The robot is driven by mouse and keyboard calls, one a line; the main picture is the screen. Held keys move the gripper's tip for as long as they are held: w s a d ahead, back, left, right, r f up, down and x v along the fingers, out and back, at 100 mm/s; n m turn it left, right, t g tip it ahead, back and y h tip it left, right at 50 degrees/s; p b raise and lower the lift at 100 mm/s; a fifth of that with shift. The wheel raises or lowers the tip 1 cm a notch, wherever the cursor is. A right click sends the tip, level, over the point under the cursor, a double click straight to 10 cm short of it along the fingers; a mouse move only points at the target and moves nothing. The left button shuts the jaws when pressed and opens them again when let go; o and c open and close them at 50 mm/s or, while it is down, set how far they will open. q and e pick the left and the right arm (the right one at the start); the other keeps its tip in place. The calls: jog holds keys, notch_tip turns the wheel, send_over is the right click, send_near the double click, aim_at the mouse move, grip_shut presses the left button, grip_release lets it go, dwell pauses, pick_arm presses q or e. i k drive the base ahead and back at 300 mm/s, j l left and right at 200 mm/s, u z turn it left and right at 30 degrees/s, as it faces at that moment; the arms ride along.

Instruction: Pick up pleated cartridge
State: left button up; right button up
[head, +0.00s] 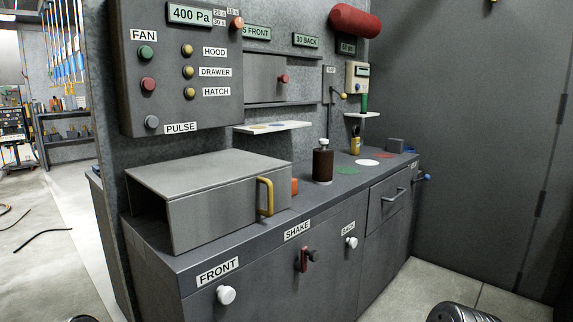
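No object in view shows clear pleats, so I cannot tell for sure which is the pleated cartridge. A dark brown upright cylinder (322,166) with a white knob on top stands on the grey counter (290,218), right of the metal hood box (215,200). A red cylinder (355,21) is mounted lying on its side high on the wall. Neither gripper shows. Only small dark rounded parts, likely of my arms, show at the bottom edge, well apart from the counter objects.
A control panel (183,65) with buttons hangs above the hood box, which has a yellow handle (265,196). A white shelf (272,127) juts from the wall. Green, white and red discs lie right of the brown cylinder. Knobs and a drawer (387,203) front the counter.

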aim_at(324, 158)
jog(key=i+l+u, duration=0.15)
jog(key=l, duration=0.25)
jog(key=i+l+u, duration=0.1)
jog(key=l, duration=0.25)
jog(key=i+l+u, duration=0.15)
jog(key=l, duration=0.3)
jog(key=i+l+u, duration=0.15)
jog(key=l, duration=0.25)
jog(key=l+u, duration=0.15)
jog(key=l, duration=0.3)
jog(key=i, duration=0.05)
